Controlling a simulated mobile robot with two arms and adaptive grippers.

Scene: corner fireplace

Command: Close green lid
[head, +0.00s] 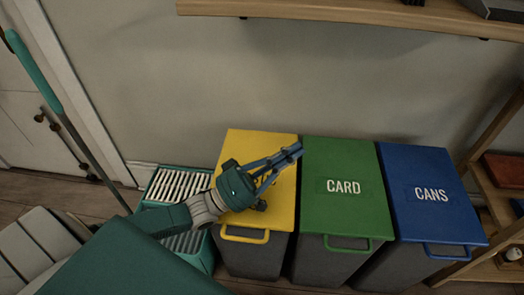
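The green lid (343,200) is marked CARD and lies flat over the middle one of three grey bins. It looks shut, with its handle (348,245) at the front edge. My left gripper (297,152) is above the yellow lid (253,227), with its fingertips at the left edge of the green lid near the back. Its fingers come together at the tips and nothing shows between them. I cannot tell whether the tips touch the green lid. My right gripper is not in view.
A blue lid (430,193) marked CANS is on the right bin. A slatted teal crate (178,187) stands left of the bins. A wooden shelf (350,13) hangs on the wall above, and a wooden rack (497,190) stands at the right.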

